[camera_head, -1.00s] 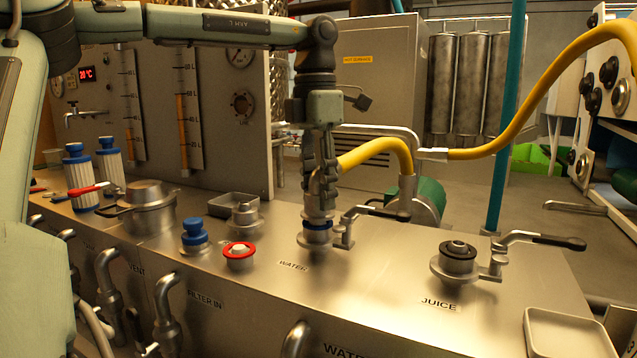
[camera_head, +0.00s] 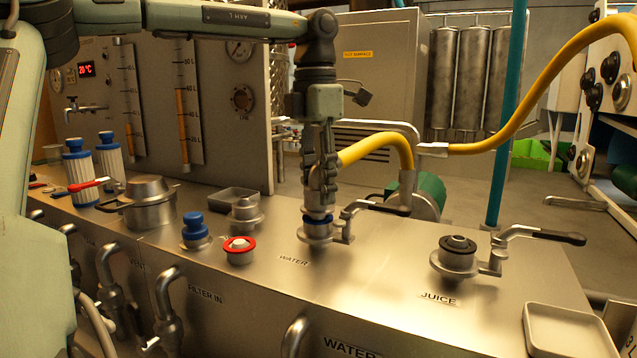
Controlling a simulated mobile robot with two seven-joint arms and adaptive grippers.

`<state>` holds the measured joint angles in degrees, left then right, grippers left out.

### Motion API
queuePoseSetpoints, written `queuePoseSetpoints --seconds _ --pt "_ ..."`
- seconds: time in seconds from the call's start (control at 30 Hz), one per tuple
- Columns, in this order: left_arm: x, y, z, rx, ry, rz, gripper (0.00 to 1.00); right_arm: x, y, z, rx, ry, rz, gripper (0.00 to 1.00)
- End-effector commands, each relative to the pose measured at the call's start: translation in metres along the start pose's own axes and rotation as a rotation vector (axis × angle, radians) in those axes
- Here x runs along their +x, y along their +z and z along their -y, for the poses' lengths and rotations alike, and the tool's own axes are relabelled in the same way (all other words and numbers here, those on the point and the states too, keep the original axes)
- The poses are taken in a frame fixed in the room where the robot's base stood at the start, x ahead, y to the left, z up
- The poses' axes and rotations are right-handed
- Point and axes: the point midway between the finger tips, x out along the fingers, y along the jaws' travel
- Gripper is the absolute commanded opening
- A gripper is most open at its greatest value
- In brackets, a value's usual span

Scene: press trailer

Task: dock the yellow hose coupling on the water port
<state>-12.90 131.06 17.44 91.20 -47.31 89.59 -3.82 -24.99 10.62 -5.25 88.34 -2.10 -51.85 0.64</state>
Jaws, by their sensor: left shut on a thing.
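The yellow hose (camera_head: 375,148) arches from the right and ends at my left gripper (camera_head: 322,182). The gripper points down and is shut on the metal hose coupling (camera_head: 318,209), which it partly hides. The coupling stands upright directly over the water port (camera_head: 317,234), in line with it as seen from here. Its lower end meets the port's blue ring; I cannot tell whether it is fully seated. The port's lever (camera_head: 375,208) extends to the right with a black grip. My right gripper is not in view.
The juice port (camera_head: 457,254) with a black ring and its own lever stands to the right. A red-ringed port (camera_head: 239,249), a blue-capped fitting (camera_head: 195,229) and a lidded pot (camera_head: 148,205) are to the left. An empty tray (camera_head: 570,338) lies front right.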

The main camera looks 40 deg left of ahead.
Motion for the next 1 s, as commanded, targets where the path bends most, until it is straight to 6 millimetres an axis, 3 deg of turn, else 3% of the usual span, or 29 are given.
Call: queuePoseSetpoints --seconds 0.87,0.9,1.0 --pt "0.012 0.000 -0.001 0.000 0.000 0.003 0.00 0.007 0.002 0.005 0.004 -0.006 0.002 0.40" --pt "0.011 0.000 -0.001 0.000 0.000 0.003 0.43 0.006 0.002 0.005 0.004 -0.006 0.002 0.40" --pt "0.011 0.000 -0.001 0.000 0.000 0.002 0.47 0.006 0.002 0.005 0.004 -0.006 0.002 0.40"
